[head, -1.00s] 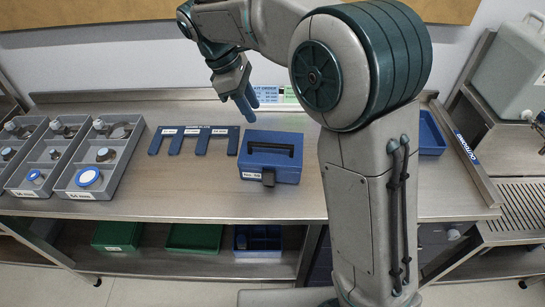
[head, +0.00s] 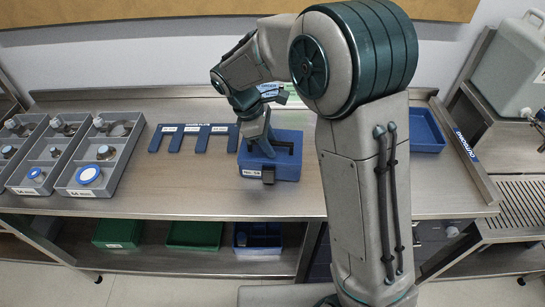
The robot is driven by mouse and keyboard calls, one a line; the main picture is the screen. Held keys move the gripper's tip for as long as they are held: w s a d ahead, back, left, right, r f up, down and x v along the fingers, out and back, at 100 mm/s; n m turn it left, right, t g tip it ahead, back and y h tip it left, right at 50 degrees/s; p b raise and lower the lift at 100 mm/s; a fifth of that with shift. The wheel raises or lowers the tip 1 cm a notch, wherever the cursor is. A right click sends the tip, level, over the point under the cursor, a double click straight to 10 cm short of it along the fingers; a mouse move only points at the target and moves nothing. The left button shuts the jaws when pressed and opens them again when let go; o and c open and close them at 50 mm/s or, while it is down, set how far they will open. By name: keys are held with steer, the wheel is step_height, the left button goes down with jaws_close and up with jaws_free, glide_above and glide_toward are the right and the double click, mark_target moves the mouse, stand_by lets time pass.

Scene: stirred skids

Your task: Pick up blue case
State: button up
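The blue case (head: 283,172) stands on the steel worktop in the head view, with a dark handle on its lid and a dark latch and white label on its front. The fingers hide part of the lid and handle. I cannot tell whether the fingers touch the handle or how far apart they are.
Grey divided trays (head: 103,160) with metal parts are at the left. A blue slotted plate (head: 194,137) lies left of the case. A blue bin (head: 425,130) stands at the right, behind my arm. Green bins (head: 194,236) sit on the lower shelf. The worktop before the case is clear.

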steer(key=shift+d+f, duration=0.1)
steer(key=shift+f, duration=0.2)
steer(key=shift+f, duration=0.15)
jaws_close()
stand_by(1.5)
